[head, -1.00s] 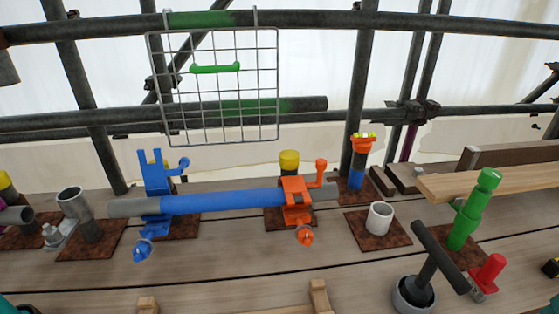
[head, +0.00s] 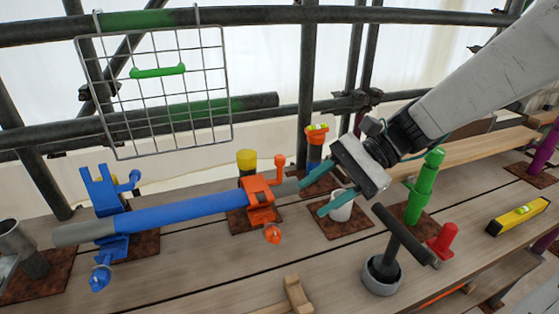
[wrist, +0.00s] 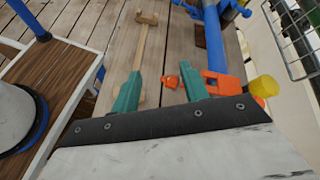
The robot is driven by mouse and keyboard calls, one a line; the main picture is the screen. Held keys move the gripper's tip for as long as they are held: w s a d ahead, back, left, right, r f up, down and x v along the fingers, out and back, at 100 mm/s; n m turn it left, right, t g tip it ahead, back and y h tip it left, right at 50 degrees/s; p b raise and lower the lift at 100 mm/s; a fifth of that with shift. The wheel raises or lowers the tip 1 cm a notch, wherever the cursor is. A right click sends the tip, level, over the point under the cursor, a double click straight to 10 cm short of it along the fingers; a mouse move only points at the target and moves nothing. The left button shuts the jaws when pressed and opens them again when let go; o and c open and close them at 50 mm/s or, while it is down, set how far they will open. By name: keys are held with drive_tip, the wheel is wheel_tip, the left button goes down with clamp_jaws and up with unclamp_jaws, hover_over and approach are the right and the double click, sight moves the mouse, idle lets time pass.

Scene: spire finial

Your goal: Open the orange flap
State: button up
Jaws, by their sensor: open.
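The orange flap (head: 259,190) is part of an orange clamp around the right part of a blue and grey tube (head: 180,211). It lies across the top of the tube, with an orange knob (head: 279,161) rising behind and an orange nut (head: 272,233) hanging in front. My gripper (head: 311,192) is open and empty to the right of the clamp, apart from it. In the wrist view the clamp (wrist: 222,84) shows just beyond the right teal finger, which partly overlaps it.
A blue clamp (head: 107,205) holds the tube's left part. A white cup (head: 341,207) stands below my gripper, and a green post (head: 424,188) stands to its right. A wire rack (head: 153,90) hangs behind. A wooden mallet (wrist: 146,18) lies on the planks.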

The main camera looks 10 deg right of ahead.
drive_tip(key=w+f+m+t+y, duration=0.25)
drive_tip(key=w+m, duration=0.25)
drive_tip(key=w, duration=0.3)
drive_tip(key=m+t+y, duration=0.3)
drive_tip(key=m+t, duration=0.2)
drive_tip(key=m, duration=0.1)
approach(280, 161)
drive_tip(key=w+a, duration=0.2)
drive_tip(key=shift+g, duration=0.25)
drive_tip(key=x, duration=0.7)
drive_tip(key=shift+w+a+f, duration=0.2)
drive_tip(key=shift+a+f, duration=0.1)
drive_tip(key=shift+f, duration=0.1)
clamp_jaws()
